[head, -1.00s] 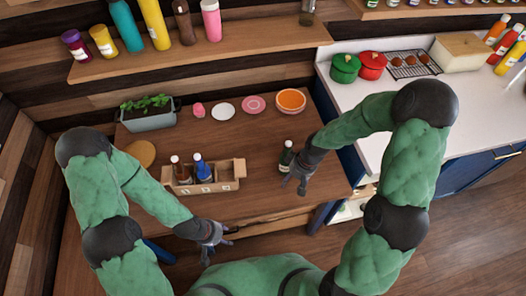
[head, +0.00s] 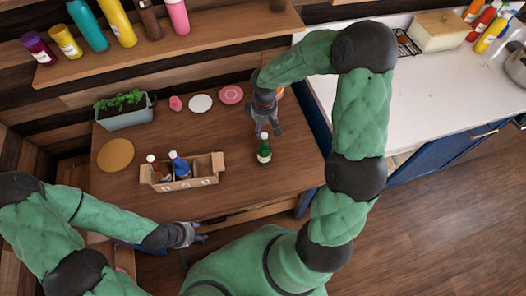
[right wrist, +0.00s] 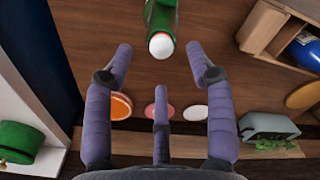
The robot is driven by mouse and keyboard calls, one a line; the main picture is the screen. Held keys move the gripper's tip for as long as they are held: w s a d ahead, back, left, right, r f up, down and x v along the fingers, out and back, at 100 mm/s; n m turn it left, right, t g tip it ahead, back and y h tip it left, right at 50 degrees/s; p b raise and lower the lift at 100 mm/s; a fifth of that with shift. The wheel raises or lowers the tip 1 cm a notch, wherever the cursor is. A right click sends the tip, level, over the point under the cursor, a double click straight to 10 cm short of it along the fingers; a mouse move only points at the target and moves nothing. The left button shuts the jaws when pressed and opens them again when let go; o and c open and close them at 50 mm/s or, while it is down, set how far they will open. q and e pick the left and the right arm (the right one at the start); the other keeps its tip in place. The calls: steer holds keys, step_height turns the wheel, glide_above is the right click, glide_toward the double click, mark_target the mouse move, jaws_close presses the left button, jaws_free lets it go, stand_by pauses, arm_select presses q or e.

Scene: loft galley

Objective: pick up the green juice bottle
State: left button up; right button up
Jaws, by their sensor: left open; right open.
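The green juice bottle (head: 264,149) stands upright on the wooden table, to the right of the bottle carrier. It has a white cap and also shows in the right wrist view (right wrist: 161,22), at the top, just beyond the fingertips. My right gripper (head: 268,131) is open and empty right behind the bottle in the head view, its fingers pointing toward it. In the right wrist view the open fingers (right wrist: 162,62) do not enclose the bottle. My left gripper (head: 192,238) is open and empty at the table's front edge.
A cardboard carrier (head: 206,180) holds a brown and a blue bottle left of the green bottle. A planter (head: 124,117), a round cork mat (head: 116,155) and small plates (head: 200,103) lie further back and left. A shelf (head: 200,40) hangs above the table.

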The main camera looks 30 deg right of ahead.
mark_target(264, 135)
steer(key=shift+s+a+f+b, duration=0.1)
steer(key=shift+s+f+b, duration=0.1)
steer(key=shift+f, duration=1.2)
steer(key=shift+s+f+b, duration=0.1)
steer(key=shift+f+b, duration=0.1)
steer(key=shift+f, duration=1.15)
steer(key=shift+r, duration=0.1)
jaws_close()
